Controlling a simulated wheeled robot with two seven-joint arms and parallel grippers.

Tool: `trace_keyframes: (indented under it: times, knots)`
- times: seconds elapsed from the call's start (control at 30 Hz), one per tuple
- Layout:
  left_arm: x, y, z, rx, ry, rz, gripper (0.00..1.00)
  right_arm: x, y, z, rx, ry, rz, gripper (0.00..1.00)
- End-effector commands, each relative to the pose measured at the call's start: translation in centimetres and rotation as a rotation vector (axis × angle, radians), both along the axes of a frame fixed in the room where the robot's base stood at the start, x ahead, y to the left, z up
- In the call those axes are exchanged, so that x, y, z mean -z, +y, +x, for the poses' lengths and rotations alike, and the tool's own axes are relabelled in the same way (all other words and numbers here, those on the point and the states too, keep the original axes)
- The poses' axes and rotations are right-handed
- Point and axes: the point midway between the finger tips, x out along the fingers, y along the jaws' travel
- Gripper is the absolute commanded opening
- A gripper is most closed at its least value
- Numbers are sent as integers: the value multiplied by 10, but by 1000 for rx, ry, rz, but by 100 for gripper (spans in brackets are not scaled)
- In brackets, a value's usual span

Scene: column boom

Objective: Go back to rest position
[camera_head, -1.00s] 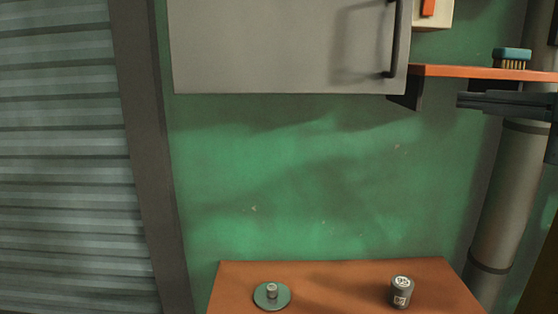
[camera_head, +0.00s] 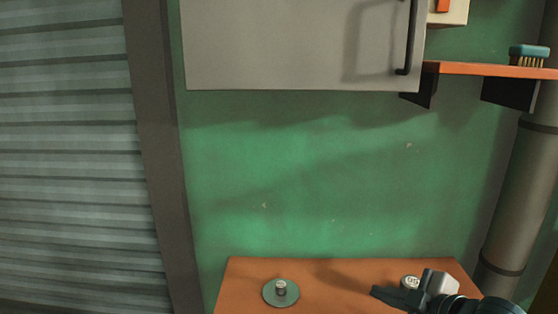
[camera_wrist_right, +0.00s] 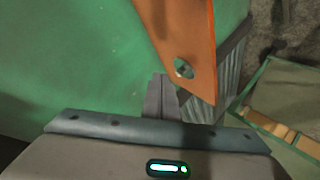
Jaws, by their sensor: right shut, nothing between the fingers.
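My right gripper (camera_head: 378,294) comes in from the lower right in the head view, low over the right part of the orange table. Its fingers are shut with nothing between them. In the right wrist view the closed fingertips (camera_wrist_right: 162,92) point toward the orange table top (camera_wrist_right: 188,35) and the green wall. My left gripper is not in view.
The orange table (camera_head: 340,272) also bears a green disc (camera_head: 270,296) with a small weight (camera_head: 281,286). Above hang a grey cabinet (camera_head: 290,45) and an orange shelf (camera_head: 490,70) with a brush (camera_head: 528,54). A pipe (camera_head: 520,205) runs at right, a shutter (camera_head: 70,150) at left.

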Motion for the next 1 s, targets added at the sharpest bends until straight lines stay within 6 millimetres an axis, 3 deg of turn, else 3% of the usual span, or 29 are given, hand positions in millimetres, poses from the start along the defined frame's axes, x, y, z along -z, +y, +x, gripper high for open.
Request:
trace_keyframes:
  times: [0.03,0.1,0.37,0.6,0.8,1.0]
  knots:
    - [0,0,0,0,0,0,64,25,4,-10,28,49,29,0]
    - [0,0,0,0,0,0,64,54,6,-22,76,106,61,0]
    - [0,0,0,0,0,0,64,156,9,-87,281,330,164,0]
    - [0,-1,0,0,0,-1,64,237,5,-172,513,543,226,0]
    - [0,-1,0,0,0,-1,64,275,0,-233,670,670,244,0]
    - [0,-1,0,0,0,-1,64,297,-3,-279,785,756,245,0]
